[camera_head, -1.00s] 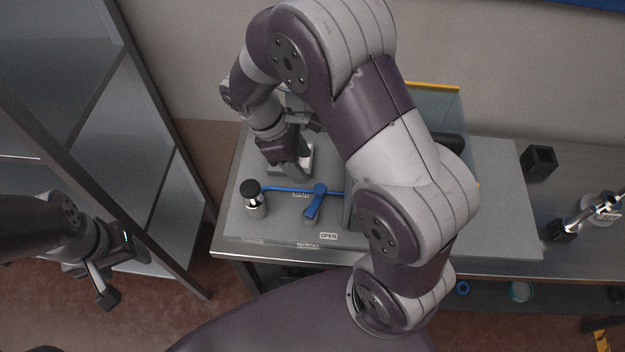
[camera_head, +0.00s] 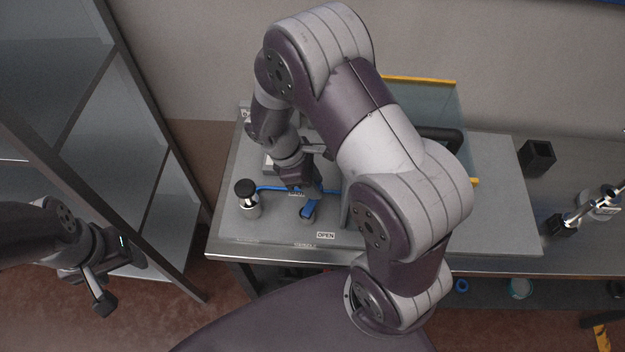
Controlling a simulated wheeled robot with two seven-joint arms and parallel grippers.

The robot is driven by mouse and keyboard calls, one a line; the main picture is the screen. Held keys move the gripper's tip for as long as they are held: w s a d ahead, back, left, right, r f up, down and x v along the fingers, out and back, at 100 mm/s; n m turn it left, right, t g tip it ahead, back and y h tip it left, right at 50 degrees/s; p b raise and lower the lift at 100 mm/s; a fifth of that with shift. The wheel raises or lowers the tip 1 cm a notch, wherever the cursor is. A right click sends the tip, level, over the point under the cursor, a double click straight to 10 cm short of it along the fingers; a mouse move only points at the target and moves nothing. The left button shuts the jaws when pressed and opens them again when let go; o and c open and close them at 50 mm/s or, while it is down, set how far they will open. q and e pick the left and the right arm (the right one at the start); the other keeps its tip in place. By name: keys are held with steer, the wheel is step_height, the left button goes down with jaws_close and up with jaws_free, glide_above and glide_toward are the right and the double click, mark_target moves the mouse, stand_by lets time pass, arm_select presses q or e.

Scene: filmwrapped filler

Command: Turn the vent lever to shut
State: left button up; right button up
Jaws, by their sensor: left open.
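The blue vent lever (camera_head: 309,210) is on the grey panel on the bench, its visible end pointing toward the bench's front edge. An "OPEN" label (camera_head: 326,235) lies in front and to the right of it. Another label, which read "SHUT" earlier, is partly covered by my gripper. My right gripper (camera_head: 300,186) points down right at the lever's far part and hides its pivot; its fingers are too small and covered to tell open from shut, or whether they touch the lever. My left gripper (camera_head: 112,285) is open and empty at the lower left, away from the bench.
A black-topped metal fitting (camera_head: 247,197) stands left of the lever, joined by a blue line (camera_head: 270,188). A glass-sided guard (camera_head: 440,100) stands behind my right arm. A black square holder (camera_head: 537,157) is at right. A metal-framed shelf (camera_head: 150,165) stands left.

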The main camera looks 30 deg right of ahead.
steer(key=shift+r+n, duration=0.15)
steer(key=shift+n, duration=0.15)
steer(key=shift+w+a+r+n+t+h+p, duration=0.1)
steer(key=shift+a+n+t+h+p, duration=0.15)
steer(key=shift+n, duration=0.2)
steer(key=shift+w+a+n+t+h+p, duration=0.1)
steer(key=shift+n+t+p, duration=0.05)
steer(key=shift+n+p, duration=0.25)
steer(key=shift+w+a+f+n+t, duration=0.1)
steer(key=shift+w+a+n+t, duration=0.1)
steer(key=shift+n, duration=0.4)
steer(key=shift+w+a+f+n+t, duration=0.1)
steer(key=shift+a+n+t, duration=0.1)
steer(key=shift+n, duration=0.35)
steer(key=o, duration=1)
steer(key=shift+o, duration=0.2)
steer(key=v, duration=1.2)
steer(key=shift+r, duration=0.3)
steer(key=shift+a, duration=0.1)
